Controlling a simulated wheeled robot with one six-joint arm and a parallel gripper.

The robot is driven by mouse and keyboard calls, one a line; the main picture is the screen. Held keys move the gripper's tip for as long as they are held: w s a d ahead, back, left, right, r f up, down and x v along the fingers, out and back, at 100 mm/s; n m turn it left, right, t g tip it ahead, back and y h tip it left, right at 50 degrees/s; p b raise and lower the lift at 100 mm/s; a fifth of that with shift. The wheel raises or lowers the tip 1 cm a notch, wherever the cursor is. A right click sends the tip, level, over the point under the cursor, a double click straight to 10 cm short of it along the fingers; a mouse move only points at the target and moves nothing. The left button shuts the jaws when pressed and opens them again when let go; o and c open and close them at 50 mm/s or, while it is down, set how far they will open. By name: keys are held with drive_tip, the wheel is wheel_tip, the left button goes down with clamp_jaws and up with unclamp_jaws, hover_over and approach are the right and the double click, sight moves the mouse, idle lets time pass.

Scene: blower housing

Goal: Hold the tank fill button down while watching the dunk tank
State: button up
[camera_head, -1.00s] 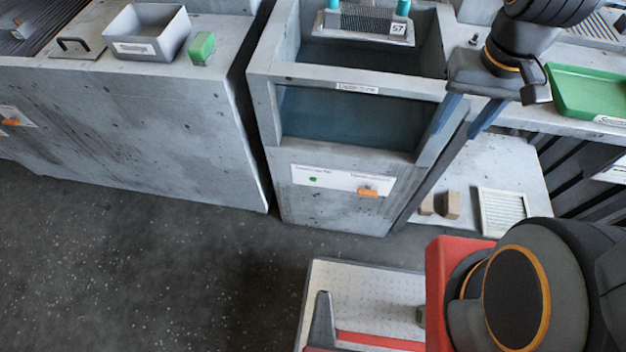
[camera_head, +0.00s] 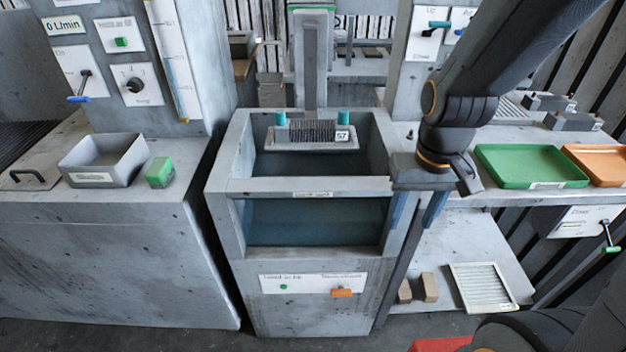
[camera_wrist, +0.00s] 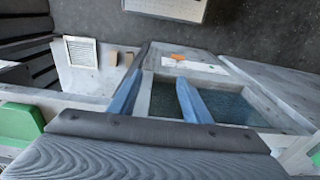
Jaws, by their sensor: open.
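The dunk tank (camera_head: 217,200) is a grey concrete box with a front window (camera_head: 310,222) showing dark blue-green water. A white panel (camera_head: 312,285) on its front carries a small green button (camera_head: 283,287) at the left and an orange switch (camera_head: 341,293) at the right. Another green button (camera_head: 121,42) is on the left wall panel; the labels are too blurred to tell which is the fill button. My gripper (camera_head: 410,226) has its blue fingers apart and empty, at the tank's right front corner, above and right of the front panel. The fingers also show in the wrist view (camera_wrist: 160,82).
A finned grey part marked 57 sits on a tray (camera_head: 310,148) at the tank's top. A grey bin (camera_head: 103,160) and green block (camera_head: 160,172) stand on the left counter. Green (camera_head: 530,165) and orange (camera_head: 596,163) trays lie right.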

drive_tip(key=shift+c, duration=0.4)
clamp_jaws()
idle(1.6)
